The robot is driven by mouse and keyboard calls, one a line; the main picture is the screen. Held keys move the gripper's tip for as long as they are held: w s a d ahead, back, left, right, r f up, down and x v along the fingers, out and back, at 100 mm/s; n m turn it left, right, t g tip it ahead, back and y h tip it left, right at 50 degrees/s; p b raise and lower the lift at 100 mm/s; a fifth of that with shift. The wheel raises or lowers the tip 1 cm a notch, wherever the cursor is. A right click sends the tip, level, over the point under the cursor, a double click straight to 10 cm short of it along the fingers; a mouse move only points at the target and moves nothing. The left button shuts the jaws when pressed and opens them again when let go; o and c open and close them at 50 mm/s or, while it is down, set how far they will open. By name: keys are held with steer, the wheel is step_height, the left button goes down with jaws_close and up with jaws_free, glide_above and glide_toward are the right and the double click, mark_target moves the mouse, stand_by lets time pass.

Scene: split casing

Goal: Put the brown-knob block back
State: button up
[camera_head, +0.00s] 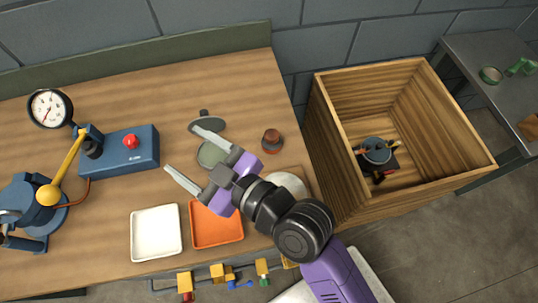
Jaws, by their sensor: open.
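The brown-knob block (271,141) stands upright on the wooden table, right of my gripper and apart from it. My gripper (183,151) is open, with its two grey fingers spread and pointing left. A grey-green round piece (209,154) lies close to the fingers, partly hidden by them. A darker grey-green round piece with a small tab (206,122) lies just behind it. I cannot tell whether the fingers are above these pieces or level with them. Nothing shows held between the fingers.
An orange tray (232,233) and a white tray (156,250) lie at the front. A pale round piece (293,183) is partly behind my arm. A blue box (120,158), gauge (50,108) and lever device (35,210) stand left. A deep wooden crate (420,205) stands right.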

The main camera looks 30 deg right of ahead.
steer(key=s+d+f+m+h, duration=0.1)
steer(key=s+d+f+m, duration=0.1)
steer(key=s+d, duration=0.1)
steer(key=s+d+f+m+h, duration=0.2)
steer(key=s+d, duration=0.1)
steer(key=s, duration=0.2)
steer(key=s+d+f+m+h, duration=0.1)
steer(key=s+d+f+m, duration=0.1)
steer(key=s+d, duration=0.1)
steer(key=shift+s+d+f+h, duration=0.1)
steer(key=shift+s+d+h, duration=0.1)
steer(key=shift+s, duration=0.25)
steer(key=shift+s+d+h, duration=0.15)
steer(key=shift+s+h, duration=0.05)
steer(key=shift+s, duration=0.2)
steer(key=shift+m+h, duration=0.6)
steer(key=shift+h, duration=0.1)
steer(key=s+d, duration=0.1)
steer(key=s, duration=0.1)
steer(key=s+d, duration=0.3)
steer(key=s, duration=0.1)
steer(key=shift+s+d, duration=0.25)
steer(key=shift+d, duration=0.05)
steer(key=s+d+r, duration=0.2)
steer(key=s+d, duration=0.2)
steer(key=s, duration=0.2)
steer(key=shift+s+d+r, duration=0.2)
steer(key=shift+s+r, duration=0.15)
steer(key=shift+c, duration=0.4)
